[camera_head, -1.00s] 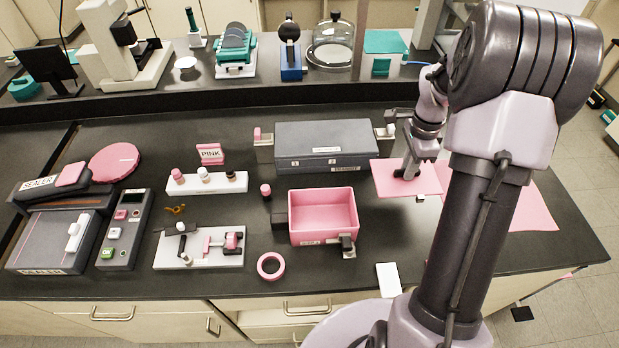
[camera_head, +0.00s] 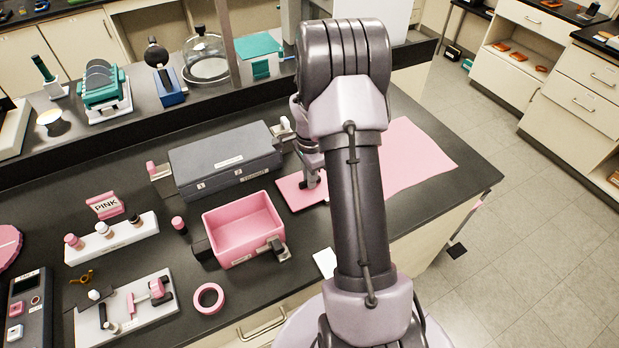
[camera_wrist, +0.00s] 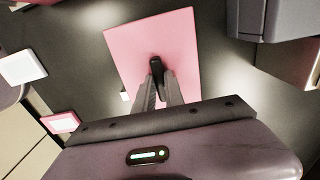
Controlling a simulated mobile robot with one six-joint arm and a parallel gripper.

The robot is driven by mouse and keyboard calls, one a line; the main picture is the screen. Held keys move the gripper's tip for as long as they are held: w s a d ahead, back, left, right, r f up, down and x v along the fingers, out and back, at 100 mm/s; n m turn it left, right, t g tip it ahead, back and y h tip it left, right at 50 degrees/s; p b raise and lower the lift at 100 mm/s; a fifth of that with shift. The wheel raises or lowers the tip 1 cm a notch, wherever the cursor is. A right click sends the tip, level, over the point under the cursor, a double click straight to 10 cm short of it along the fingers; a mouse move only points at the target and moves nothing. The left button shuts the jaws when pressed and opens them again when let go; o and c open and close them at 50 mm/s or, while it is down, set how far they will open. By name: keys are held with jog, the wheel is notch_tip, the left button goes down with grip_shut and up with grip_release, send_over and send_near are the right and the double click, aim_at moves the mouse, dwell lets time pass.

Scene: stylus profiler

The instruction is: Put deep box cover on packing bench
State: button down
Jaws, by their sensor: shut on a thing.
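The deep box cover is a flat pink panel (camera_head: 294,196) with a black knob, just right of the pink deep box. In the wrist view the pink panel (camera_wrist: 125,45) lies under my gripper, with the knob near its middle. My gripper (camera_head: 310,183) is shut on that knob; its fingers also show in the wrist view (camera_wrist: 158,84). I cannot tell whether the panel touches the counter. The pink deep box (camera_head: 243,231) stands open and empty. My arm hides part of the panel in the head view. No bench is clearly marked as the packing bench.
A grey case (camera_head: 225,160) stands behind the box. A large pink sheet (camera_head: 415,160) lies right of my arm. A white card (camera_head: 325,262) lies near the front edge. Open floor (camera_head: 530,220) and cabinets (camera_head: 515,65) lie to the right.

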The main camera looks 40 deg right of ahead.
jog(key=c, duration=1.4)
grip_release()
jog(key=shift+f, duration=0.15)
